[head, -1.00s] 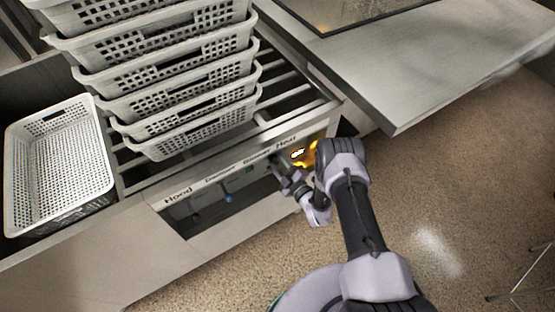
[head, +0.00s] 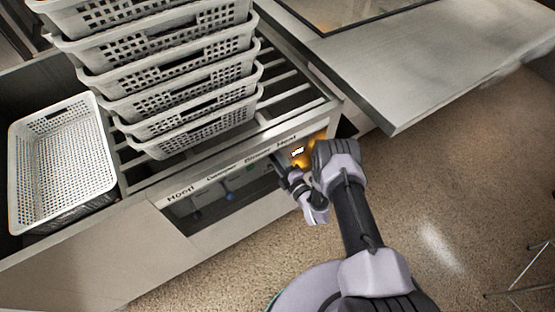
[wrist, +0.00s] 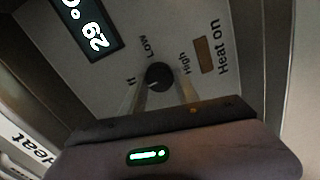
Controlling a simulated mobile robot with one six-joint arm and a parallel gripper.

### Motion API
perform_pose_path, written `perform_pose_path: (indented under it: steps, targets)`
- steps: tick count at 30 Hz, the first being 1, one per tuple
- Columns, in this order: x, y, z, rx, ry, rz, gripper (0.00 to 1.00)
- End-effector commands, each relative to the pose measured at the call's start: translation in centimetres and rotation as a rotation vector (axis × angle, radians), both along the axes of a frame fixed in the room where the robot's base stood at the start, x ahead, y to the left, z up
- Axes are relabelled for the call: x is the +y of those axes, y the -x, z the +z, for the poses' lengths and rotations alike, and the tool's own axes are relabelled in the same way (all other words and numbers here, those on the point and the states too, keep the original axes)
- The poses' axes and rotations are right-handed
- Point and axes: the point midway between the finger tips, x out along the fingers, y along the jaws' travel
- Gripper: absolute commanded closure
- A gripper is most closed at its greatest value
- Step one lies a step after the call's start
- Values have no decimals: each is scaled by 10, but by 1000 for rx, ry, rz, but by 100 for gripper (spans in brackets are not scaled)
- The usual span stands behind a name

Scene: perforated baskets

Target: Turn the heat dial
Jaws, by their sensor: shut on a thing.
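The heat dial (wrist: 159,76) is a small dark round knob on a grey panel in the wrist view. Labels for low, high and "Heat on" stand around it. My gripper (wrist: 163,88) has a finger on either side of the dial and is shut on it. In the head view my gripper (head: 284,172) reaches into the recess under the "Heat" label (head: 287,141). The dial is hidden there by my arm and the shadow. A lit display (wrist: 88,25) with digits shows beside the dial in the wrist view.
A stack of white perforated baskets (head: 165,75) stands on the slatted rack above the panel. A single basket (head: 62,165) sits at the left. A blue knob (head: 229,195) is left of my gripper. A metal table (head: 420,70) juts out at upper right.

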Motion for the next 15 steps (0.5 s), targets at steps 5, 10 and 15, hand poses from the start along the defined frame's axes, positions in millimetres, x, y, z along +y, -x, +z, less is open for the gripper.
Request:
perform_pose_path:
  steps: [5,10,15]
  targets:
    - [-1,1,-1,1,2,-2,100]
    - [-1,1,-1,2,1,-2,59]
    - [0,0,-1,1,1,-1,41]
